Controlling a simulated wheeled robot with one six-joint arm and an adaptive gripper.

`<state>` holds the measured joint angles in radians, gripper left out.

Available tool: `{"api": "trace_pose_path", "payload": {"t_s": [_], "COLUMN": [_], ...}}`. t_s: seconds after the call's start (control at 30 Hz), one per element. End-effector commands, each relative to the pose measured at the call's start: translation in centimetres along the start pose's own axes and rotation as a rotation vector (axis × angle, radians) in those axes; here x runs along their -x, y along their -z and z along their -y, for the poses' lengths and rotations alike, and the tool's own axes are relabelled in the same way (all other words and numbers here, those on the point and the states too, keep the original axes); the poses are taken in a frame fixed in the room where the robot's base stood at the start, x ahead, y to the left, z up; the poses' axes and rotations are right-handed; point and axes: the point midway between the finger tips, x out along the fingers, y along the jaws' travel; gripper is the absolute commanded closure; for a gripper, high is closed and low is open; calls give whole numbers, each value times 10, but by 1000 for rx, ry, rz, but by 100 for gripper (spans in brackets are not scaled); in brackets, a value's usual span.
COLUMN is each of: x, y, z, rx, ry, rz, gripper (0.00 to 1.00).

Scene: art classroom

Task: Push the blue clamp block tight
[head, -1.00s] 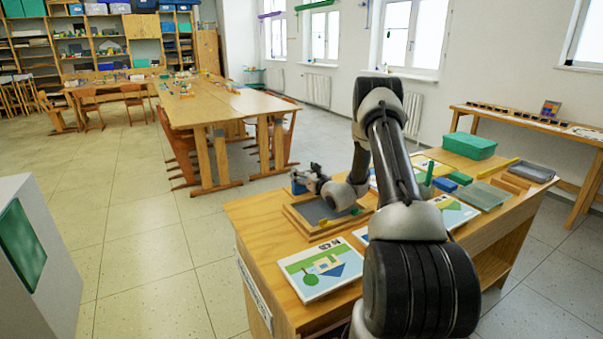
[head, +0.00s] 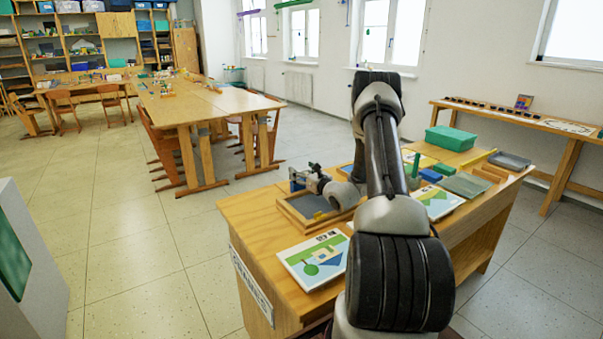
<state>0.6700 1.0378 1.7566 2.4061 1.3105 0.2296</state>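A small blue block (head: 296,183), which looks like the clamp block, shows at the back left of a wooden frame with a grey panel (head: 314,222) on the workbench. My gripper (head: 307,176) is at the back edge of this frame, beside the blue block and seen from behind. It is small and partly hidden by its own wrist. I cannot tell whether its fingers are open or shut, or whether they touch the block. Any gap at the block is too small to make out.
A picture card (head: 316,262) lies at the workbench's front left. Right of my arm are another card (head: 440,203), a green bin (head: 452,138), a grey-green sheet (head: 466,185) and small blue blocks. Long tables with chairs (head: 200,108) stand behind.

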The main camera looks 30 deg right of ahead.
Motion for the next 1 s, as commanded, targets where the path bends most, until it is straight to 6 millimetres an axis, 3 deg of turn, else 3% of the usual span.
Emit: {"api": "trace_pose_path", "payload": {"t_s": [0.47, 0.8, 1.0], "x": [10, 82, 113], "y": [1, 1, 1], "z": [3, 4, 4], "rx": [-1, -2, 0], "ry": [6, 8, 9], "rz": [-3, -3, -3], "gripper": [19, 19, 19]}}
